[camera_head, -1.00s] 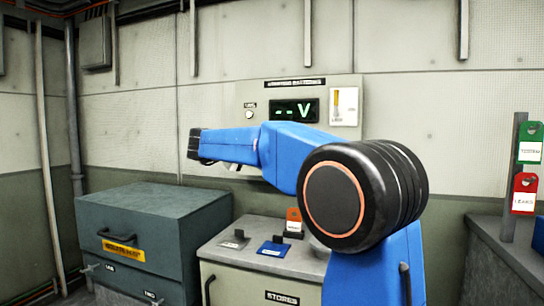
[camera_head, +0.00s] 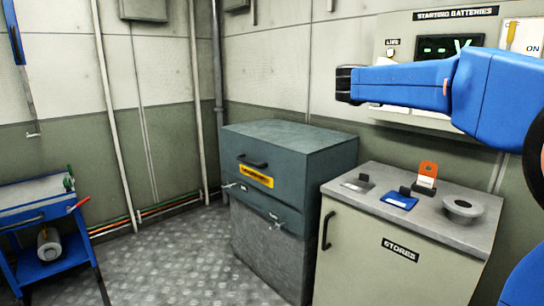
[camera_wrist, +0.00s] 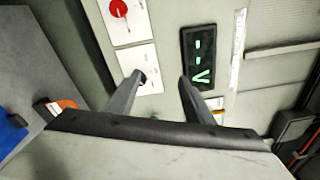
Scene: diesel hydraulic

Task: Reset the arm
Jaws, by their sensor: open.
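My blue arm reaches leftward across the right part of the head view, held up in the air. Its dark end with my gripper (camera_head: 346,84) is in front of the wall, left of the starting batteries panel (camera_head: 452,22). In the wrist view my gripper (camera_wrist: 162,80) has its two grey fingers apart, with nothing between them. The panel's dark display (camera_wrist: 199,60) with green marks lies beyond the fingers. How far the fingertips are from the panel I cannot tell.
A grey stores cabinet (camera_head: 350,240) stands below the arm, with a blue tag (camera_head: 399,201), an orange tag (camera_head: 428,170) and a round grey part (camera_head: 463,208) on top. A teal chest (camera_head: 290,145) is left of it. A blue cart (camera_head: 35,215) stands far left. Floor between is clear.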

